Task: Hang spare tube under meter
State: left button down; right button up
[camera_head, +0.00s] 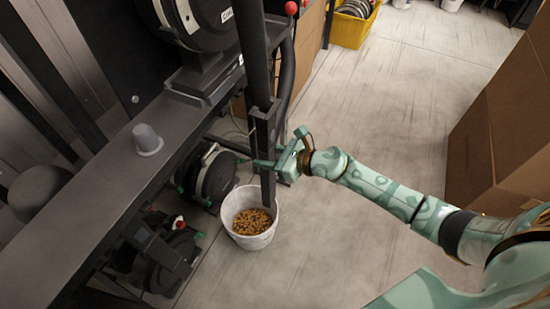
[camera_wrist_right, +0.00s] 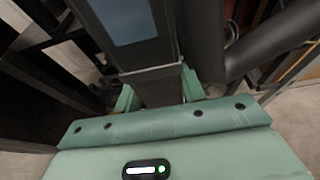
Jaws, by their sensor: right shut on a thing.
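A dark upright tube (camera_head: 267,185) stands in the middle of the head view, its lower end over a white bucket. Its upper part meets a wider dark sleeve or bracket (camera_head: 264,122); I cannot tell whether they are joined. My right gripper (camera_head: 262,163) is shut on the tube from the right, one green finger showing past it. In the right wrist view both green fingers (camera_wrist_right: 158,94) flank the dark tube below a wider dark piece with a blue-grey face (camera_wrist_right: 125,22). A round black meter (camera_head: 198,22) sits at the top on the metal beam. My left gripper is out of view.
The bucket (camera_head: 232,212) of brown grains stands on the floor. A second round black unit (camera_head: 215,177) is beside it, left. A grey beam (camera_head: 95,205) runs along the left with a small grey cup (camera_head: 147,138). Cardboard boxes (camera_head: 490,135) stand right; floor between is clear.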

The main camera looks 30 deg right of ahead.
jog(key=w+a+b, duration=0.1)
jog(key=w+a, duration=0.6)
jog(key=w, duration=0.2)
jog(key=shift+w+a, duration=0.4)
dwell(0.4)
dwell(0.4)
dwell(0.3)
jog(key=shift+f+b, duration=0.45)
jog(key=shift+b, duration=0.05)
jog(key=o, duration=1.2)
